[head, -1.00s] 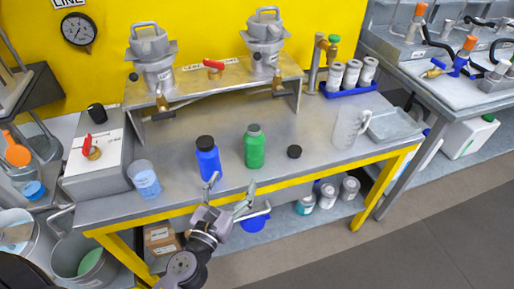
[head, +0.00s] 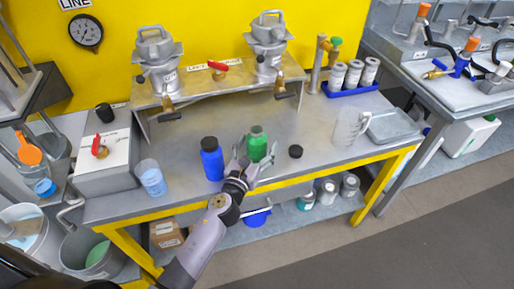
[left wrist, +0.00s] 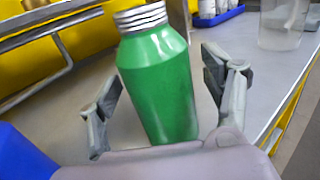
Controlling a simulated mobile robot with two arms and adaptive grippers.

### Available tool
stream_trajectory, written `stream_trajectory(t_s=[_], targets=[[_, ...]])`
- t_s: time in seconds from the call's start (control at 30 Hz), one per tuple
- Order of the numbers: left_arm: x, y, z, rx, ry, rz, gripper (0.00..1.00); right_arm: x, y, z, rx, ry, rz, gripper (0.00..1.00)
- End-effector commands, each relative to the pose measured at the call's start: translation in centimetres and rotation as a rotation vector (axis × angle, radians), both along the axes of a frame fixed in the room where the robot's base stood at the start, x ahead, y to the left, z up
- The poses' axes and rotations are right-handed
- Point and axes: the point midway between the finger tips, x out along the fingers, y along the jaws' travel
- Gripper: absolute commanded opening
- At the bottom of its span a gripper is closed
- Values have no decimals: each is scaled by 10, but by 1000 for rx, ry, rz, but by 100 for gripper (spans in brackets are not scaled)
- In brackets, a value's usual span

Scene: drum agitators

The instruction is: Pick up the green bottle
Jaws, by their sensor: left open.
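The green bottle (head: 257,143) stands upright and uncapped on the metal table. My left gripper (head: 255,164) is open at the table's front side, close in front of the bottle. In the left wrist view the green bottle (left wrist: 160,85) fills the middle, with its silver threaded neck at the top. The two fingers of the left gripper (left wrist: 168,100) spread to either side of it, with a gap showing on each side. The bottle's base is partly hidden behind my gripper. My right gripper does not show.
A blue bottle (head: 211,160) with a black cap stands just left of the green one. A black cap (head: 295,151) lies to its right. A clear beaker (head: 151,178) stands at the left, and a clear jug (head: 348,127) at the right. A metal shelf (head: 215,85) rises behind.

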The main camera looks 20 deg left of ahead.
Motion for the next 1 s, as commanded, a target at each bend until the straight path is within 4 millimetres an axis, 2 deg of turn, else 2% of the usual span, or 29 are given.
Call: stream_trajectory(t_s=[0.27, 1.0], targets=[[2, 0, 0, 0, 0, 0, 72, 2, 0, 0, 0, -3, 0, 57], [2, 0, 0, 0, 0, 0, 22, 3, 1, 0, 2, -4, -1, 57]])
